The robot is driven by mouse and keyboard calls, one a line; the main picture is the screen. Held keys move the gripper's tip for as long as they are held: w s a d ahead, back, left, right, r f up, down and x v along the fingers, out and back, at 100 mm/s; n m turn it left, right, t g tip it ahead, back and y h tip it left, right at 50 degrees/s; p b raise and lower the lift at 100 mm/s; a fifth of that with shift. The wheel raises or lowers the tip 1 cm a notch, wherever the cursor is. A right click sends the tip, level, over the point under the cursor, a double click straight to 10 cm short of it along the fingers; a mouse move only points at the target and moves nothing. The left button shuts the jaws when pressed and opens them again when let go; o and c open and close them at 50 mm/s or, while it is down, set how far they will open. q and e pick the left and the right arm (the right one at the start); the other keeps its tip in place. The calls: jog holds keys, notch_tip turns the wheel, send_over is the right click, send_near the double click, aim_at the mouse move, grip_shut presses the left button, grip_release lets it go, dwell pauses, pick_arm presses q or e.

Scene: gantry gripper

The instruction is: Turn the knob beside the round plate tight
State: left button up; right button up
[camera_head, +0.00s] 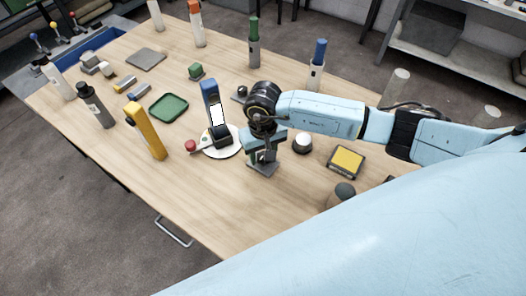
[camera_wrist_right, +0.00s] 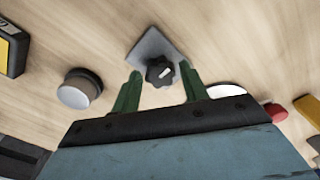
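The knob (camera_wrist_right: 159,72) is black, lobed, with a white mark, on a grey square base (camera_wrist_right: 150,44). In the head view the base (camera_head: 264,168) lies just right of the white round plate (camera_head: 234,149), with the knob largely hidden by my right gripper (camera_head: 262,152). In the right wrist view my right gripper (camera_wrist_right: 162,76) is open, its two green fingers apart on either side of the knob. Gaps show between fingers and knob; I cannot tell their exact height. The round plate's edge (camera_wrist_right: 228,90) shows beside the right finger. My left gripper is not in view.
On the round plate stands a blue and black device (camera_head: 212,105) beside a red-ended lever (camera_head: 190,146). A white round button (camera_head: 302,143) and a yellow-topped box (camera_head: 346,161) lie to the right. A yellow upright block (camera_head: 146,131) stands left. The front table is clear.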

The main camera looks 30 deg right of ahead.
jog(key=c, duration=0.6)
jog(key=shift+c, duration=0.2)
